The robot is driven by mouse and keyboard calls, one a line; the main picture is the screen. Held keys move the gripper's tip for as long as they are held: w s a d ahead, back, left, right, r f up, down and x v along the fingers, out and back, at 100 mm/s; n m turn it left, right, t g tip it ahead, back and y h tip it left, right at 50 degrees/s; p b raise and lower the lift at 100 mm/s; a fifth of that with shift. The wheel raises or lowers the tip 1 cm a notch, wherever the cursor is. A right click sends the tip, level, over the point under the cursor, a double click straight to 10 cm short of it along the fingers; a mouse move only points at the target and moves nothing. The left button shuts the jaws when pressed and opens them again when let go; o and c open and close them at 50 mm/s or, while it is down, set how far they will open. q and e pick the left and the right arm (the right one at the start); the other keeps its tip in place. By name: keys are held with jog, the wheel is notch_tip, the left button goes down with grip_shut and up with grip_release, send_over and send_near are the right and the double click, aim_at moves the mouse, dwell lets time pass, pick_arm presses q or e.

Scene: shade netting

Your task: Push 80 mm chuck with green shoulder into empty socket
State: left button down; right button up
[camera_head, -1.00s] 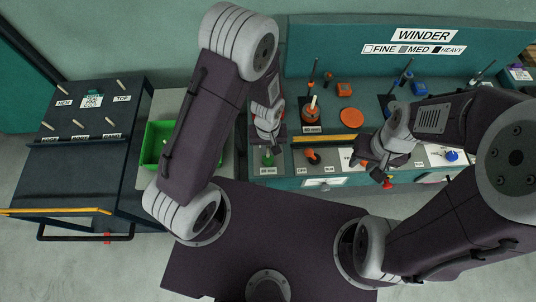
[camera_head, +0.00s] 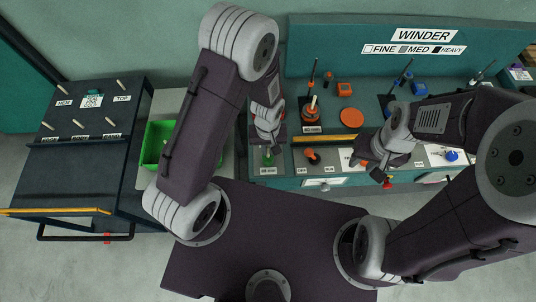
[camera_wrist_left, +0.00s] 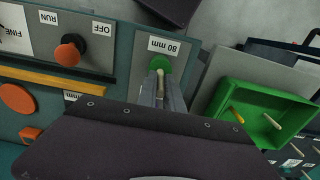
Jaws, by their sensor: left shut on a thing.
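The chuck with the green shoulder (camera_wrist_left: 160,65) is at the plate labelled 80 mm. My left gripper (camera_head: 268,143) points down at this plate and is shut on the chuck. The green (camera_head: 268,158) also shows in the head view below the fingers. The socket under it is hidden, so I cannot tell how deep the chuck sits. My right gripper (camera_head: 381,173) hangs over the bench front at the right; its jaws are too small to read.
An orange knob (camera_head: 312,155) with OFF and RUN labels is right of the plate. A green bin (camera_head: 152,145) stands left, beside a dark pegged cart (camera_head: 85,165).

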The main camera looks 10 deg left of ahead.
pick_arm(q)
jog(key=shift+r+p, duration=0.8)
jog(key=shift+r+p, duration=2.3)
jog(key=shift+r, duration=0.25)
notch_tip(320, 180, up, 4)
jog(key=p, duration=0.4)
jog(key=shift+r, duration=0.1)
